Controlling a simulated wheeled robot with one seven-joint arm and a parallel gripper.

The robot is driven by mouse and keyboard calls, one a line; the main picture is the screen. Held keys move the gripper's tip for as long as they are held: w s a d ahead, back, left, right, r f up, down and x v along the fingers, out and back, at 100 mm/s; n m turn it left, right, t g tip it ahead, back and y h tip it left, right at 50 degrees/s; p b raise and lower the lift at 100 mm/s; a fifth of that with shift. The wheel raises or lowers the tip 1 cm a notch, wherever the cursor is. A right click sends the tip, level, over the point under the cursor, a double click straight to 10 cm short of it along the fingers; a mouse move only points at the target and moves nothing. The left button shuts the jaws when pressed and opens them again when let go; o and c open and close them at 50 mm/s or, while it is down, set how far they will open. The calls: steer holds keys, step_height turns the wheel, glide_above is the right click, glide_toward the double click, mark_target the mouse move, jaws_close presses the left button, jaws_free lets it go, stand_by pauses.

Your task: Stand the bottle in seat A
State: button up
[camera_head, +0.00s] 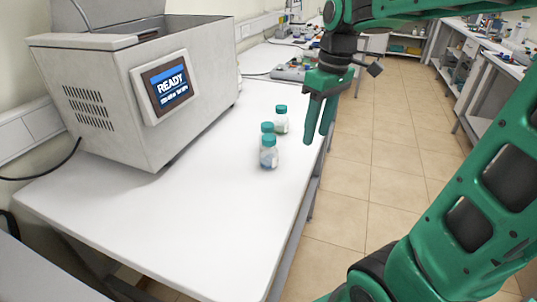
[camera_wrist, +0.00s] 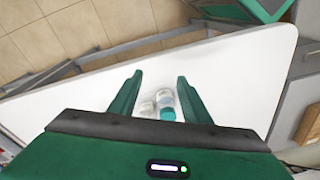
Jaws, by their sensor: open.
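Three small clear bottles with teal caps stand upright on the white table: a front bottle (camera_head: 268,157), a middle bottle (camera_head: 267,127) partly hidden behind it, and a back bottle (camera_head: 281,124). My gripper (camera_head: 317,138) is open and empty, pointing down by the table's right edge, to the right of the bottles in the head view. In the wrist view, bottles (camera_wrist: 166,99) show between and beyond the open fingers (camera_wrist: 160,78), apart from them. I cannot tell which bottle is meant. No seat marked A can be made out; the machine's (camera_head: 110,95) inside is mostly hidden.
Further equipment (camera_head: 290,72) lies at the far end. Tiled floor (camera_head: 385,150) is open to the right.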

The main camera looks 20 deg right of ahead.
mark_target(269, 137)
steer(key=w+a+r+n, duration=0.1)
steer(key=w+a+n, duration=0.1)
steer(key=w, duration=0.1)
steer(key=w+a+r+n, duration=0.1)
steer(key=w+a+n, duration=0.1)
steer(key=w, duration=0.1)
steer(key=w+a+r+n, duration=0.1)
steer(key=w+a+n, duration=0.1)
steer(key=w+a, duration=0.1)
steer(key=shift+r+n, duration=0.3)
steer(key=shift+r, duration=0.05)
steer(key=shift+w+a+f, duration=0.15)
steer(key=shift+w+a, duration=0.05)
steer(key=f, duration=0.7)
steer(key=a+f, duration=0.1)
steer(key=f, duration=0.2)
steer(key=shift+w+f, duration=0.15)
steer(key=shift+w, duration=0.15)
jaws_close()
